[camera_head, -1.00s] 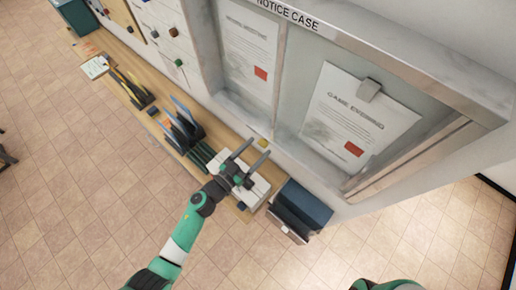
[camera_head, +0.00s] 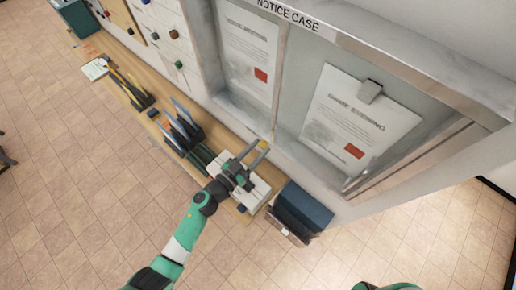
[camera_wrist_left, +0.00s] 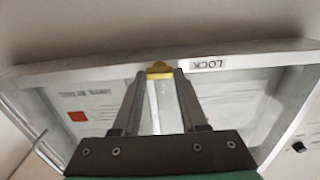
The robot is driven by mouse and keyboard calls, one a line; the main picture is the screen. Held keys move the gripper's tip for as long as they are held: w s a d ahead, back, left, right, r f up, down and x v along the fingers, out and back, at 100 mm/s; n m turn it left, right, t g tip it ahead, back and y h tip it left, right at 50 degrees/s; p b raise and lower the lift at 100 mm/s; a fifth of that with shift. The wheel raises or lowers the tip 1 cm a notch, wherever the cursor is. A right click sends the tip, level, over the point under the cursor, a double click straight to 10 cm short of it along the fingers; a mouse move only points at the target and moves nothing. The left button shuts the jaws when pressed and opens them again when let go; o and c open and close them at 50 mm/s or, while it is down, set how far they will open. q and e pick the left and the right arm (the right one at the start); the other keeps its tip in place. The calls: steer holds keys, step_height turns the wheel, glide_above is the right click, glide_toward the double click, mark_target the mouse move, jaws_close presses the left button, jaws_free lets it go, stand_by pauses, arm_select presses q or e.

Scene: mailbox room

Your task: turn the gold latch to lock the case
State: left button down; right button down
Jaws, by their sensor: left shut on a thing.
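The gold latch (camera_head: 263,141) sits on the lower frame of the notice case (camera_head: 400,70), below the divider between its two panes. The latch also shows in the left wrist view (camera_wrist_left: 159,69), beside a LOCK label (camera_wrist_left: 209,64). My left gripper (camera_head: 260,145) has its fingers on either side of the latch and is shut on it. The fingers partly cover the latch in the head view. My right gripper is out of view.
A wooden shelf (camera_head: 105,75) runs below the case. Tiled floor lies open in front.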

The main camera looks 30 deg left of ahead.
arm_select(q)
steer(key=shift+m, duration=0.4)
steer(key=m, duration=0.3)
steer(key=shift+m, duration=0.3)
steer(key=m, duration=0.9)
steer(key=shift+d+f, duration=0.15)
steer(key=shift+m+b, duration=0.35)
steer(key=shift+m, duration=1.95)
steer(key=shift+c, duration=2.2)
jaws_free()
steer(key=shift+s, duration=0.15)
